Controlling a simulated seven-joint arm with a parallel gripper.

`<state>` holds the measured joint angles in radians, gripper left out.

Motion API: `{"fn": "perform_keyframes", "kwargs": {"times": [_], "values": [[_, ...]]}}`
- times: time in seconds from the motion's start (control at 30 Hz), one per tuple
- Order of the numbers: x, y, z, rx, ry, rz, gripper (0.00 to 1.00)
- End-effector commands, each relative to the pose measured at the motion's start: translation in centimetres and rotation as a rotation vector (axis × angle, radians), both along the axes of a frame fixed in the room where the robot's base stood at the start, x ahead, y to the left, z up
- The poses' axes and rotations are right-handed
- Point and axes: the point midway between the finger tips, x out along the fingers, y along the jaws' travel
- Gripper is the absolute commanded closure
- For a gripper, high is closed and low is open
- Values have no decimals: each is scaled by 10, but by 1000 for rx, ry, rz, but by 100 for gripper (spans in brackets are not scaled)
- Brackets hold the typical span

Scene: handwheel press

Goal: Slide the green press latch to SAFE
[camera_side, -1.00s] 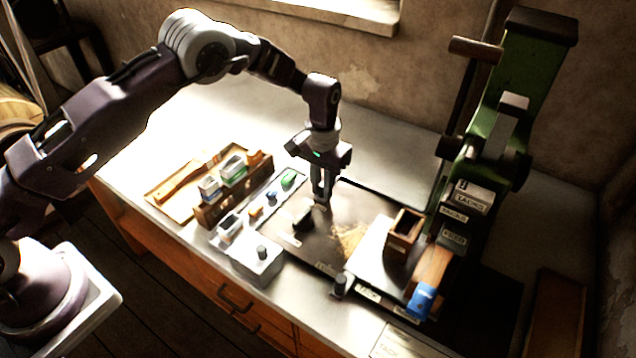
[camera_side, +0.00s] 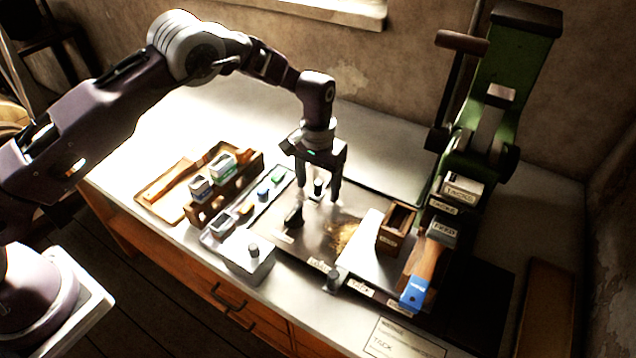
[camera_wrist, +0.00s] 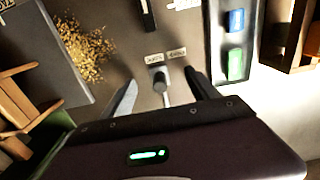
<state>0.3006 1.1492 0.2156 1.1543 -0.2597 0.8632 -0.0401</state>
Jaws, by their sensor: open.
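My gripper (camera_side: 320,198) is open, pointing down over the dark work board, its two fingers on either side of a small upright knob (camera_side: 318,187). The green press (camera_side: 515,75) stands at the right.
A tray (camera_side: 225,232) with coloured blocks lies left of the board, including a green block (camera_wrist: 235,65). A dark block (camera_side: 293,216) stands on the board. A wooden box (camera_side: 396,228), a blue-ended brush (camera_side: 414,292) and a grey box with a knob (camera_side: 246,258) are nearby.

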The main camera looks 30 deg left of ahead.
Motion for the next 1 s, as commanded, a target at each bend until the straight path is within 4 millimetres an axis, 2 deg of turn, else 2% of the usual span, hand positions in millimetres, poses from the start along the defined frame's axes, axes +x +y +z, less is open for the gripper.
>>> {"fn": "perform_keyframes", "kwargs": {"times": [0.17,0.43,0.57,1.0], "values": [[1,0,8,-1,-2,0,31],[1,0,58,-1,-4,-1,31],[0,0,76,-1,-2,0,31],[0,0,81,-1,-1,1,31]]}}
